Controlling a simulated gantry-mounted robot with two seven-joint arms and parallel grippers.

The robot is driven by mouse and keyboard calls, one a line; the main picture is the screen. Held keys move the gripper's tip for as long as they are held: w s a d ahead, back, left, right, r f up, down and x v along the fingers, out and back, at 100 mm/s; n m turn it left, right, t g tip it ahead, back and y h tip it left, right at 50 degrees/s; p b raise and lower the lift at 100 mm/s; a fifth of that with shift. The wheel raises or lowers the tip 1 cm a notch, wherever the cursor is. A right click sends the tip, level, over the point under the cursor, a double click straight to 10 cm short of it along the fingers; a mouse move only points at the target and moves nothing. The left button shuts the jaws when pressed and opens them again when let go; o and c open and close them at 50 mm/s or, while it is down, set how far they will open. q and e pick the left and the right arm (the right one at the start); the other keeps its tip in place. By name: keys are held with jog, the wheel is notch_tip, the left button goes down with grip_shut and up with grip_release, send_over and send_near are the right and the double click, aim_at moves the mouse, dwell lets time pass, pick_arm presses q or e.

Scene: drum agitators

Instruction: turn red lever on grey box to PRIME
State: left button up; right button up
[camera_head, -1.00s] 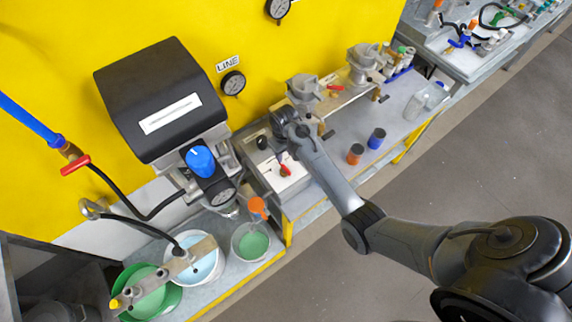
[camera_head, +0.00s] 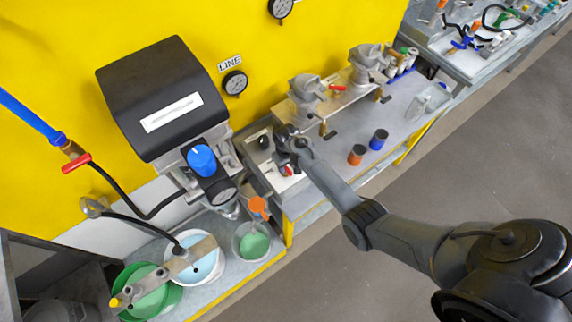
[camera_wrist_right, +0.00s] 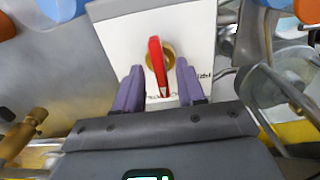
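The red lever (camera_wrist_right: 157,62) sits on a brass hub on a white plate (camera_wrist_right: 190,30) in the right wrist view. Its tip points down in that picture, toward my gripper. Print on the plate by the lever tip is partly hidden. In the head view the red lever (camera_head: 287,171) shows only in part on the grey box (camera_head: 262,178), behind my right gripper (camera_head: 285,158). The purple fingers of my right gripper (camera_wrist_right: 161,92) are apart, one on each side of the lever's tip, with a gap showing on both sides. My left gripper is not in view.
A black dispenser with a blue knob (camera_head: 201,158) stands left of the grey box. An orange-handled tool (camera_head: 259,206) and a bucket (camera_head: 240,236) are below it. Orange (camera_head: 356,155) and blue (camera_head: 378,139) cups stand on the bench to the right.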

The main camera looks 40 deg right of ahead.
grip_shut()
jog(key=shift+r, duration=0.1)
jog(key=shift+r+n+p, duration=0.1)
jog(key=shift+n+p, duration=0.65)
jog(key=shift+n, duration=0.25)
jog(key=shift+n+p, duration=0.6)
jog(key=shift+n, duration=0.6)
jog(key=n+p, duration=0.1)
jog(key=n, duration=0.2)
jog(key=shift+n, duration=0.8)
jog(key=shift+f, duration=0.2)
grip_release()
